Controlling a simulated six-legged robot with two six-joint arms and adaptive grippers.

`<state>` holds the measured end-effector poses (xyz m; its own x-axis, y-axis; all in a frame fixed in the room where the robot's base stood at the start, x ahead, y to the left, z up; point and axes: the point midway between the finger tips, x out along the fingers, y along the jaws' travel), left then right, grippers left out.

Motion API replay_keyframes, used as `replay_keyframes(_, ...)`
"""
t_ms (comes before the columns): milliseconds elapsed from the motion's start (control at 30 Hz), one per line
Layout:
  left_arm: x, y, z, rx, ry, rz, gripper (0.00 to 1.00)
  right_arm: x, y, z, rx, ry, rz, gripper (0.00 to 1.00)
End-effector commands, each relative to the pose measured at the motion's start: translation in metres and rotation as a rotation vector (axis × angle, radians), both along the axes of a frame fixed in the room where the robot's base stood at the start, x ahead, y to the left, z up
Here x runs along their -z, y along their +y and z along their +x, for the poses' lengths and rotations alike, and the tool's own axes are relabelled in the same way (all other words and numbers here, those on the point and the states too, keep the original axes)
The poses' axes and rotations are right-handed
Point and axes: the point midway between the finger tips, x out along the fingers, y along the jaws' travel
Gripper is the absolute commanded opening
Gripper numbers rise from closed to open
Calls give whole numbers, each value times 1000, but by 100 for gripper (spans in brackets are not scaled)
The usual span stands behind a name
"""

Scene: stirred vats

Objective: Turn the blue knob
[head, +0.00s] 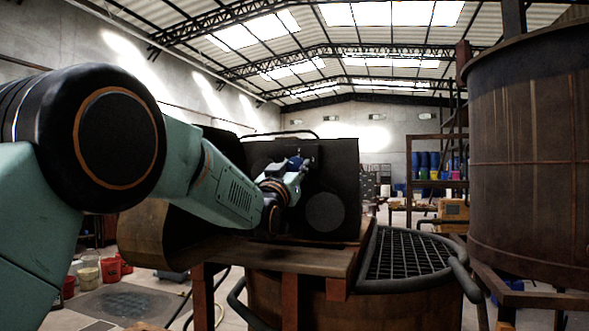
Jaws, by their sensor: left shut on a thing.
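A dark panel box (338,172) stands on a wooden stand in the middle of the head view. My left arm reaches in from the left, and my left gripper (301,164) is at the front of this box. It is shut on the blue knob (296,162), of which only a small dark blue part shows between and behind the fingers. The rest of the knob is hidden by the gripper. A round grey disc (325,212) sits lower on the box face. My right gripper is not in view.
A vat with a grid cover (405,255) and a thick curved rail stands just right of the stand. A large rusty tank (530,150) fills the right side. Buckets (88,277) stand on the floor at lower left. Shelves with blue containers (428,160) are behind.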

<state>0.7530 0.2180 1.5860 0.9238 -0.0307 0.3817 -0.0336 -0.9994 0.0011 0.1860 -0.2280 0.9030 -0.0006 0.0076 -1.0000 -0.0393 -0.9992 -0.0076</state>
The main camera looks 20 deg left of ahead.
Motion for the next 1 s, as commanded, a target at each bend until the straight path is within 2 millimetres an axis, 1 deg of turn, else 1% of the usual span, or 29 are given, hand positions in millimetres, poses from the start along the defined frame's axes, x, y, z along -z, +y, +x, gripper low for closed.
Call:
replay_keyframes(233, 0, -1, 0, 1, -2, -10, 3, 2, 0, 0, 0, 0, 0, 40)
replay_keyframes(400, 1, -2, -1, 1, -1, -94, 3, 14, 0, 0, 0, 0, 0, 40)
replay_keyframes(500, 0, -2, -1, 0, 2, -134, 3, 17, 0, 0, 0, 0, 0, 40)
replay_keyframes(800, -1, -2, 0, 1, 4, -146, 3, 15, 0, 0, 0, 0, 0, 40)
replay_keyframes(833, -1, -2, 0, 1, 4, -146, 36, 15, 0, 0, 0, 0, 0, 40)
replay_keyframes(1000, -1, -1, 0, 0, 4, -145, 51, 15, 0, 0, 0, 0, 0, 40)
